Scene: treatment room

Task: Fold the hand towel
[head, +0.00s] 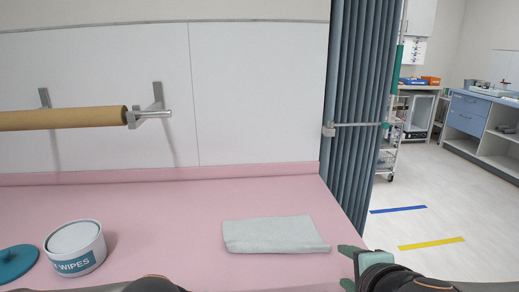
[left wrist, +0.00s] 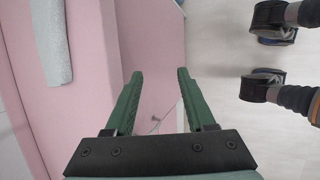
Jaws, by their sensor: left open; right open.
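The hand towel (head: 275,235) is a pale grey-white cloth lying flat on the pink couch top (head: 165,225), right of the middle in the head view. Part of it also shows at the upper left of the left wrist view (left wrist: 54,40). My right gripper (head: 347,267) is open and empty, just right of the towel's near right corner and apart from it. My left gripper (left wrist: 156,76) is open and empty in the left wrist view, with the towel off to the left of its fingers. In the head view its fingers are not visible.
A white wipes tub (head: 75,248) and a teal lid (head: 16,262) stand at the left. A brown paper roll (head: 62,118) hangs on the wall behind. A grey-blue curtain (head: 352,110) hangs at the couch's right end. The pink surface between tub and towel is clear.

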